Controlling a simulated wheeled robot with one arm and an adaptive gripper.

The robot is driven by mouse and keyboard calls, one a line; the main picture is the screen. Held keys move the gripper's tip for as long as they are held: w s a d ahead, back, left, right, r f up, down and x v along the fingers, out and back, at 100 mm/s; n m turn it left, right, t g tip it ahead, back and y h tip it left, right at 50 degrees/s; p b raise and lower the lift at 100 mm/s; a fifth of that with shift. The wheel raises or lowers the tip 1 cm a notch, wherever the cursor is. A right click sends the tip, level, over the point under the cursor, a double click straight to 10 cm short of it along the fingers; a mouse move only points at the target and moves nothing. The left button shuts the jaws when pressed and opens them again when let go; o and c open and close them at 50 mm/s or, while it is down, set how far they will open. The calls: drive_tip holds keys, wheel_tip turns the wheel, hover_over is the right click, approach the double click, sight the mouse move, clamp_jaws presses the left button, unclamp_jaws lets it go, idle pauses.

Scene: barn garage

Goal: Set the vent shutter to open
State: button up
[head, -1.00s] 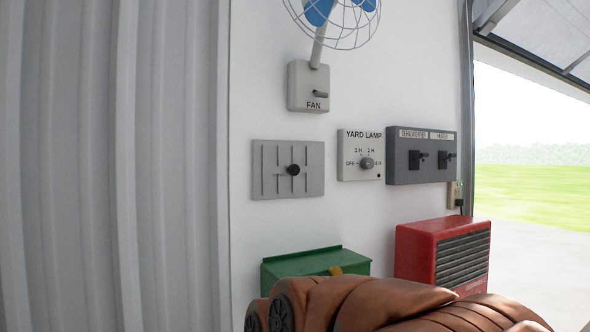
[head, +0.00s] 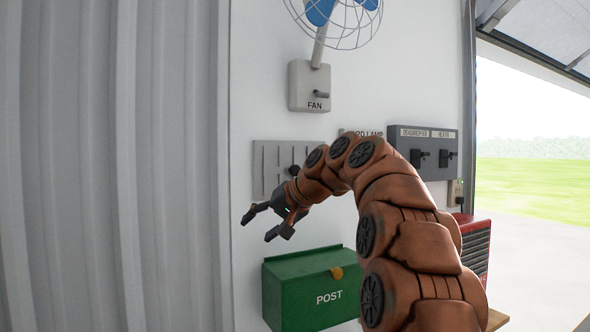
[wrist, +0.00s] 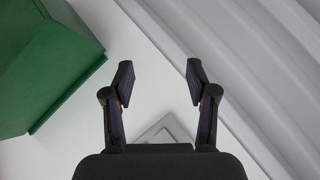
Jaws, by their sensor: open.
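A light grey plate (head: 265,165) with several slots is on the white wall in the head view.
A green POST box (head: 300,300) is below my gripper, and it also fills the upper left of the wrist view (wrist: 40,60). A FAN switch (head: 309,85) is above the plate. Two dark switches (head: 422,153) are at right. Corrugated wall (head: 170,170) stands at left.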

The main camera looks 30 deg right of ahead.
sight(296, 169)
drive_tip(key=d+r+t+h+p, duration=0.15)
drive_tip(key=d+r+t, duration=0.25)
drive_tip(key=d+r, duration=1)
drive_tip(key=shift+m+t, duration=0.3)
drive_tip(key=shift+d+f+p+x, duration=0.1)
drive_tip(key=shift+d+p+x, duration=0.05)
drive_tip(key=shift+x, duration=1.1)
drive_tip(key=shift+d+f+p+x, duration=0.15)
drive_tip(key=shift+p+x, duration=0.05)
drive_tip(key=shift+x, duration=1.1)
drive_tip(key=shift+d+f+p+x, duration=0.1)
drive_tip(key=shift+d+p+x, duration=0.05)
drive_tip(key=shift+x, duration=1.1)
drive_tip(key=shift+s, duration=0.1)
drive_tip(key=shift+r, duration=0.1)
clamp_jaws()
